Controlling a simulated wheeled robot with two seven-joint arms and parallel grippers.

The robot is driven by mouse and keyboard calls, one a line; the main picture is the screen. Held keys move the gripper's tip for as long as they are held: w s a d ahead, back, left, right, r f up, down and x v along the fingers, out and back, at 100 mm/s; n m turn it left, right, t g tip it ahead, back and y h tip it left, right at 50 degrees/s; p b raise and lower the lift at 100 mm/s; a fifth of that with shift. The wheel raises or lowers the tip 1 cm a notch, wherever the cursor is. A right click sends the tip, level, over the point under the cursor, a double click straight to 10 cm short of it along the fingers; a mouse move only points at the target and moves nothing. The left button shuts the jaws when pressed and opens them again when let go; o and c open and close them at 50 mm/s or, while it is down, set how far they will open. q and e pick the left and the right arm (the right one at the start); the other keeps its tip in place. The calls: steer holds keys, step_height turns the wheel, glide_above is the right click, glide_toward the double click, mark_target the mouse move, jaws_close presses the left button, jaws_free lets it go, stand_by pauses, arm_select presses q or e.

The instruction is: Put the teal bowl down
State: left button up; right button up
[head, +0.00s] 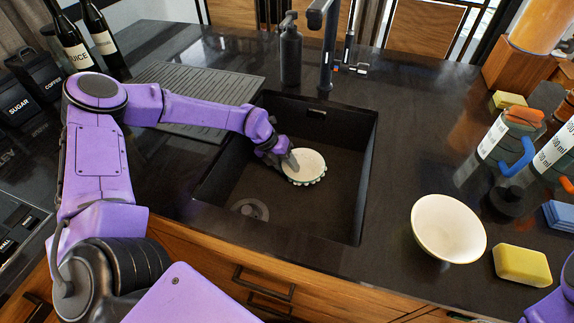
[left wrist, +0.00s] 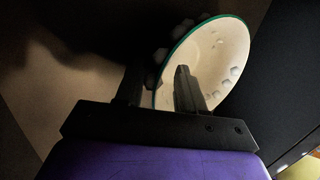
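The teal bowl (head: 305,168) has a pale inside and a teal scalloped outer edge. It is within the dark sink (head: 325,215) in the head view; I cannot tell whether it touches the sink floor. My left gripper (head: 288,158) reaches into the sink from the left and is shut on the bowl's wall at its left side. In the left wrist view, the bowl (left wrist: 212,62) is tilted, with its rim between the fingers (left wrist: 158,88): one finger inside, one outside. My right gripper is out of view; only a bit of that arm shows at bottom right.
A tall tap (head: 328,50) and dark soap bottle (head: 290,55) stand behind the sink. A white bowl (head: 448,228) and yellow sponge (head: 522,265) are on the counter at right. Bottles crowd the far right. A ribbed drainboard (head: 195,85) lies at left. The sink's front floor is clear.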

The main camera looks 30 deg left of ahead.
arm_select(q)
steer(key=shift+a, duration=0.1)
steer(key=shift+r+p, duration=0.25)
steer(key=shift+p, duration=0.1)
steer(key=v, duration=1.1)
steer(key=shift+s+a+r, duration=0.2)
steer(key=shift+r, duration=0.05)
steer(key=shift+r+p, duration=0.1)
steer(key=shift+p, duration=0.2)
